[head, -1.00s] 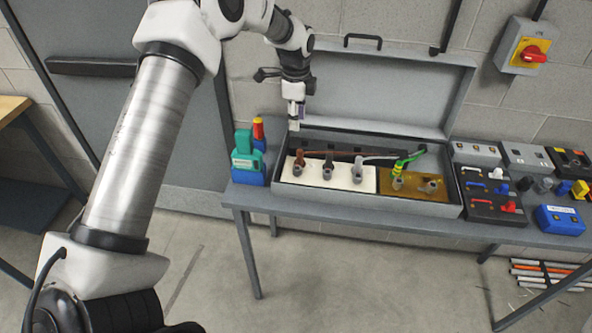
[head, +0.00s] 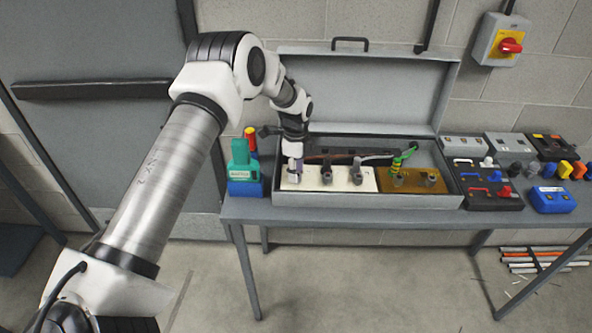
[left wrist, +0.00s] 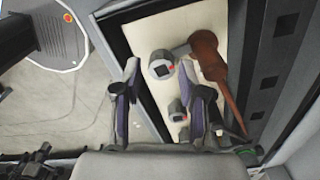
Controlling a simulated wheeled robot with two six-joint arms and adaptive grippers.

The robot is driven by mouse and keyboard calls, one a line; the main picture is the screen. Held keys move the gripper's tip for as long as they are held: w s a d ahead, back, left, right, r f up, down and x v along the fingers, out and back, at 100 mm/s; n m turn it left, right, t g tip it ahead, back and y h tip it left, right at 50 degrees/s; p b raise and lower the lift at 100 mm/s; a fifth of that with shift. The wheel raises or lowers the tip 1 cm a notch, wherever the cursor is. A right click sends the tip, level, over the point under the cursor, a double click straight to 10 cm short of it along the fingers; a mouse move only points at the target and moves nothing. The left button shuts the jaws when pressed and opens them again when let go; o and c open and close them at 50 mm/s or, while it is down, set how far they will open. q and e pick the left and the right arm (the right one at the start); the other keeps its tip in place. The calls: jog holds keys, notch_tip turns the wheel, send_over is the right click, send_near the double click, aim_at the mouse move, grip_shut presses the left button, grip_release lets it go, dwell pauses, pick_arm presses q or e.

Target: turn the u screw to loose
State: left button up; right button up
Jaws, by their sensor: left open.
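My left gripper (head: 294,171) hides this screw in the head view. In the left wrist view my left gripper (left wrist: 168,80) is open, its fingers on either side of the view to the screw; contact cannot be told. The other grey terminals on the white block are the middle one (head: 327,175) and the right one (head: 357,174).
The open grey box (head: 325,214) stands on the table, its lid (head: 365,90) raised behind. A brown plate (head: 412,186) with a green-yellow cable (head: 399,165) lies right of the white block. Black modules (head: 490,200) stand right.

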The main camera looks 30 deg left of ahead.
pick_arm(q)
jog(key=shift+f, duration=0.55)
jog(key=shift+w+d+f, duration=0.15)
jog(key=shift+w+f, duration=0.05)
jog(key=shift+f, duration=0.15)
jog(key=shift+s+r, duration=0.1)
jog(key=c, duration=0.8)
jog(key=shift+o, duration=0.2)
jog(key=shift+n, duration=0.5)
grip_shut()
jog(key=o, duration=0.8)
grip_release()
jog(key=shift+c, duration=0.2)
